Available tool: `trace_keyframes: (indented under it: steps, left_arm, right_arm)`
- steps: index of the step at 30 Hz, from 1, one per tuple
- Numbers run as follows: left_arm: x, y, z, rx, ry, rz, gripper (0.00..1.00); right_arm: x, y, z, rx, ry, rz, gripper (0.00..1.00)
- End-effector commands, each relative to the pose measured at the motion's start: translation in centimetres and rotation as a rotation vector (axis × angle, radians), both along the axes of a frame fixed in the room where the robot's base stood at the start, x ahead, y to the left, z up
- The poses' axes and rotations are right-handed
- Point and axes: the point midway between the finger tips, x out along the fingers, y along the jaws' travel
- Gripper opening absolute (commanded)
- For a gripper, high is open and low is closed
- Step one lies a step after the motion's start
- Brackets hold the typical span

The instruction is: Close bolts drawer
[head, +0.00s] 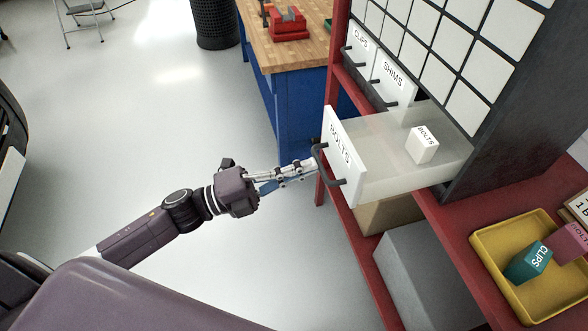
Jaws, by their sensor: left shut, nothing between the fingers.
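The bolts drawer (343,157) is pulled out of the cabinet, with a white front labelled BOLTS and a dark handle (323,165). A white box labelled BOLTS (424,146) sits inside it. My left gripper (308,165) is shut and empty, with its fingertips close to the drawer handle. I cannot tell whether the fingertips touch the handle. My right gripper is not in view.
Drawers labelled CLIPS (359,45) and SHIMS (392,77) sit behind the bolts drawer. A yellow tray (487,259) with a green CLIPS box (529,262) lies at lower right. A blue workbench (291,97) stands beyond.

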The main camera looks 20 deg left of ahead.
Motion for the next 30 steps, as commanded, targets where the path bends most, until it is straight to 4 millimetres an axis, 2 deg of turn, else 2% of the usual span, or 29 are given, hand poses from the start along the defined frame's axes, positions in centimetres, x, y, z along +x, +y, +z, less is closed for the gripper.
trace_keyframes:
  steps: [18,24,30]
  left_arm:
    - [8.7,-12.8,0.2,-0.003,-0.005,-0.001,0.0]
    - [10.7,-15.9,0.1,-0.003,-0.003,-0.001,0.0]
    - [11.9,-17.6,0.0,-0.001,-0.001,0.0,0.0]
  right_arm:
    - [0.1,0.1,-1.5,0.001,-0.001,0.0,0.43]
    - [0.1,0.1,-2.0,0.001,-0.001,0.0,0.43]
    - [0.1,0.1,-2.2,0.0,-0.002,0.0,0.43]
